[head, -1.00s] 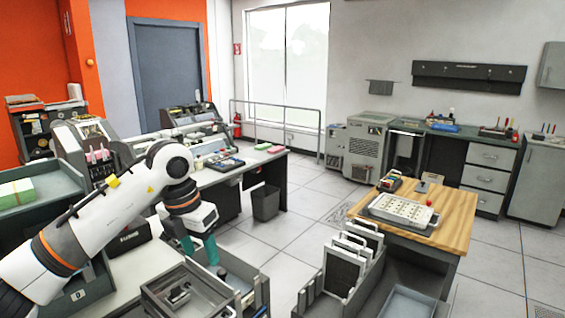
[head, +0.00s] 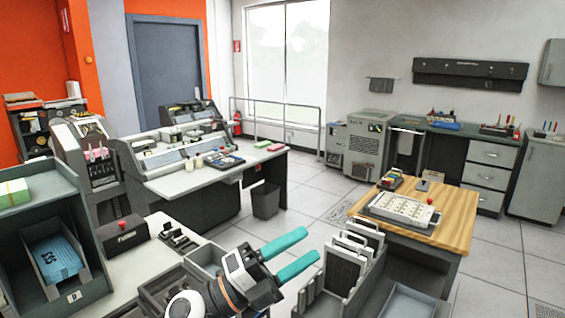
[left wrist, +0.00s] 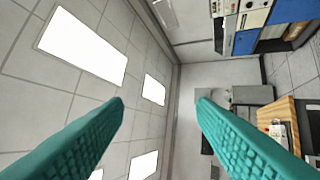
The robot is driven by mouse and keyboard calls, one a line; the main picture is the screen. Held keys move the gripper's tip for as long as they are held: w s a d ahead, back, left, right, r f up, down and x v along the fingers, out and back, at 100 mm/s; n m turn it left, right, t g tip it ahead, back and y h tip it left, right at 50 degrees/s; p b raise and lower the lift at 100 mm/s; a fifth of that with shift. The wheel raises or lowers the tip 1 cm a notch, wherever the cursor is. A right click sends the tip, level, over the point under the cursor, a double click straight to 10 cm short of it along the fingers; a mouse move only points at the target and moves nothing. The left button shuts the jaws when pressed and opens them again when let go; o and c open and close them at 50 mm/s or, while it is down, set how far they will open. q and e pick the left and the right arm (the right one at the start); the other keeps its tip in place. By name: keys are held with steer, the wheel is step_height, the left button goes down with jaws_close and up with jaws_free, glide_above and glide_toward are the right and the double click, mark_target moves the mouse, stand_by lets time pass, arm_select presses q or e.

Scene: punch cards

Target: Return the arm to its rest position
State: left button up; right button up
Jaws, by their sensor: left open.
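My left gripper (head: 301,257) is at the bottom middle of the head view, low in front of the card racks. Its two teal fingers are apart and empty, pointing right and slightly up. In the left wrist view the same gripper (left wrist: 160,105) shows its fingers spread wide, with the ceiling, wall and room furniture beyond and nothing between them. My right gripper is in neither view.
A grey rack with upright frames (head: 350,262) stands close to the right of the gripper. A grey tray (head: 165,290) is to its left. A desk (head: 135,268) holds a dark box with a red button (head: 122,235). A wooden-topped table (head: 455,215) stands at right. Open floor (head: 290,215) lies behind.

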arm_select(q)
steer(key=w+a+f+n+t+y, duration=0.25)
steer(key=a+n+t+y, duration=0.4)
steer(key=n, duration=0.35)
steer(key=w+a+f+n+t+y, duration=0.1)
steer(key=a+f+n+t+y, duration=0.35)
steer(key=n+t+y, duration=0.5)
steer(key=s+a+f+n+g+y, duration=0.3)
steer(key=a+f+n+g, duration=0.15)
steer(key=f, duration=0.35)
steer(key=s+a+f+n+g+y, duration=0.3)
steer(key=a+f+n+g, duration=0.15)
steer(key=f, duration=0.25)
steer(key=s+a+f+n+g, duration=0.1)
steer(key=s+f+n+g, duration=0.1)
steer(key=s+f+g, duration=0.65)
steer(key=s+a+f+n+g, duration=0.15)
steer(key=s+f, duration=0.35)
steer(key=s, duration=0.8)
step_height(320, 180, down, 33)
steer(key=s+g+b, duration=0.2)
steer(key=b, duration=0.4)
steer(key=s+a+f+g+b, duration=0.1)
steer(key=s+a+f+b, duration=0.2)
steer(key=s+f, duration=1.3)
step_height(320, 180, down, 3)
steer(key=shift+a+m+b, duration=0.15)
steer(key=shift+m+b, duration=0.25)
steer(key=shift+b, duration=0.1)
